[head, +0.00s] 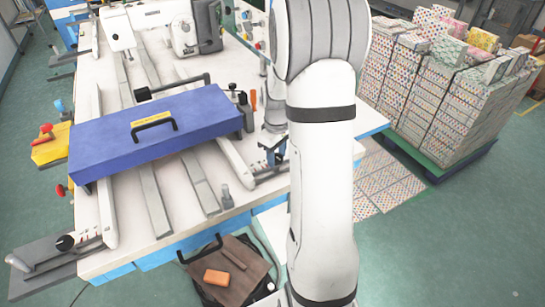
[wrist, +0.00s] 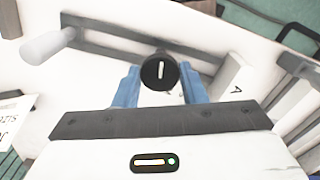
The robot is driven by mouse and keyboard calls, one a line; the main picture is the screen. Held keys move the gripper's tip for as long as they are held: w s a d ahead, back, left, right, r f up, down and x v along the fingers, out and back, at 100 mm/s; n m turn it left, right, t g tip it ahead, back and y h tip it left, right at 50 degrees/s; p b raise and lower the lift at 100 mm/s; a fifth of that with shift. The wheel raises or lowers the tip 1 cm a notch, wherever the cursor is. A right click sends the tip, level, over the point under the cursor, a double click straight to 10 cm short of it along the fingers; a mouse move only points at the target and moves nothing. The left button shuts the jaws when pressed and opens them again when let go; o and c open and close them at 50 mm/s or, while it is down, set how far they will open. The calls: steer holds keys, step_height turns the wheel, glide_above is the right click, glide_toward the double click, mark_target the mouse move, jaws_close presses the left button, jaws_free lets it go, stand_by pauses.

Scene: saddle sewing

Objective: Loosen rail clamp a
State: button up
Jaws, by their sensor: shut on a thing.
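In the wrist view a round black knob (wrist: 159,72) with a white line sits between the two blue fingers of my gripper (wrist: 160,82). The fingers are shut on the knob from both sides, and its line stands nearly upright. The letter A (wrist: 236,89) is printed on the pale surface to the right of the knob. In the head view my gripper (head: 273,152) is at the right edge of the table, by the front end of the right rail (head: 235,160). The knob is hidden there by my gripper and arm.
A blue cover with a black handle (head: 200,121) lies across the rails, left of my gripper. Another black knob (head: 65,242) is at the table's front left corner. A dark tray with an orange block (head: 216,277) is below the front edge. Stacked patterned boxes (head: 425,85) stand at right.

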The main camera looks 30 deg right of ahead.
mark_target(276, 156)
steer(key=shift+w+r+n, duration=0.1)
steer(key=shift+w+n, duration=0.05)
steer(key=shift+n, duration=0.15)
steer(key=o, duration=1)
step_height(276, 156, up, 8)
steer(key=shift+f, duration=0.15)
stand_by(0.5)
steer(key=s+a+r+m+t, duration=0.1)
steer(key=s+a+r+m, duration=0.1)
steer(key=s+a, duration=0.5)
steer(key=s+a+r+m+t, duration=0.1)
steer(key=s+a+r+m, duration=0.2)
steer(key=s+a, duration=0.5)
steer(key=s+r, duration=0.1)
steer(key=s, duration=0.3)
steer(key=shift+s+a+t, duration=0.25)
steer(key=shift+t, duration=0.15)
